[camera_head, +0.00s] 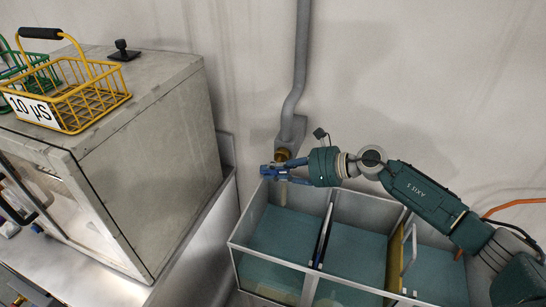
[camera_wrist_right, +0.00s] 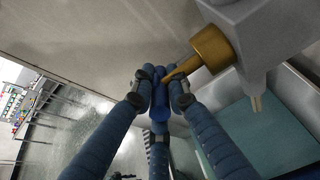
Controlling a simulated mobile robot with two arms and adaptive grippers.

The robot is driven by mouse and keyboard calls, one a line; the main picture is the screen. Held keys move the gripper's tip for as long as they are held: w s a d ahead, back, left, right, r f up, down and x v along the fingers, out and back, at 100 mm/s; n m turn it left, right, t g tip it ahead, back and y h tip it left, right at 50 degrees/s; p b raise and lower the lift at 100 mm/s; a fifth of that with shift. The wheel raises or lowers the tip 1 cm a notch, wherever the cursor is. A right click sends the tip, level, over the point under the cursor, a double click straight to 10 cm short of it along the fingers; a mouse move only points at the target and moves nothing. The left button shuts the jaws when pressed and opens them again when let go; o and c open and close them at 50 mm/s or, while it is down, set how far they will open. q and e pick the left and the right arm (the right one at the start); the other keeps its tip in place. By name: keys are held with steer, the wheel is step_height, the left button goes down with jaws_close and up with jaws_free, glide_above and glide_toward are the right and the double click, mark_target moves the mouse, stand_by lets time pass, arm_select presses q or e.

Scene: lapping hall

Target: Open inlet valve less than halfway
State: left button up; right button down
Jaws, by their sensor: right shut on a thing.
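The inlet valve has a brass body (camera_head: 282,154) below a grey pipe, above the far left of a divided tank. In the right wrist view, its brass body (camera_wrist_right: 208,52) sits at the upper right, with a thin brass arm running to a blue handle (camera_wrist_right: 160,98). My right gripper (camera_head: 270,172) reaches in from the right, just below the brass body. The fingers partly hide the handle. My left gripper is not in view.
The tank (camera_head: 268,258) holds blue-green liquid between divider walls. A grey cabinet (camera_head: 160,160) stands to the left, with a yellow wire basket (camera_head: 95,100) labelled "10 µS" on top. The grey pipe (camera_head: 300,60) runs up the wall. An orange hose (camera_head: 515,203) is at the right.

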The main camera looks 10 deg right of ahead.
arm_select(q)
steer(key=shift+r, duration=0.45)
arm_select(e)
steer(key=c, duration=1.7)
jaws_free()
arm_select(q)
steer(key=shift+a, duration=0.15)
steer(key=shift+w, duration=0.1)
arm_select(e)
steer(key=v, duration=1.2)
steer(key=shift+r, duration=0.2)
